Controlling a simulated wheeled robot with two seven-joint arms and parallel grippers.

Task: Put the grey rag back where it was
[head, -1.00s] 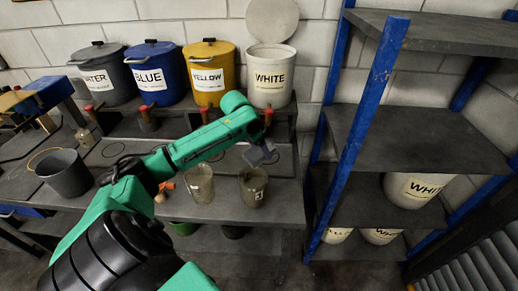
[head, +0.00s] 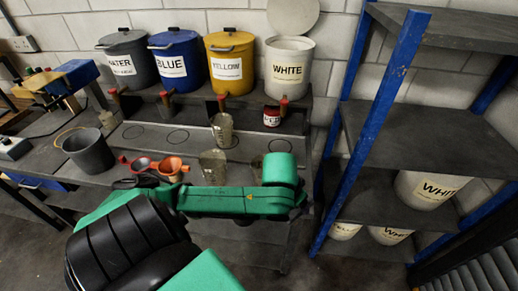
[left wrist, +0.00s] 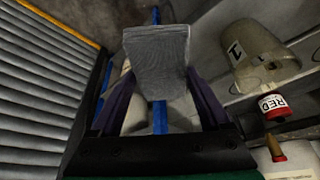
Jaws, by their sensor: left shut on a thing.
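The grey rag (left wrist: 157,62) is a folded, ribbed-looking cloth held between the two dark fingers of my left gripper (left wrist: 158,88) in the left wrist view. It stands up beyond the fingertips, clear of any surface that I can make out. In the head view my green left arm reaches across the front of the bench; its gripper and the rag are hidden there. My right gripper is in neither view.
The bench's raised shelf holds tapped buckets: grey WATER (head: 125,68), BLUE (head: 173,66), YELLOW (head: 228,65) and WHITE (head: 288,70). Clear beakers (head: 213,162), a red jar (head: 272,117), funnels (head: 172,168) and a dark bucket (head: 88,152) stand below. A blue-posted rack (head: 372,130) is right.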

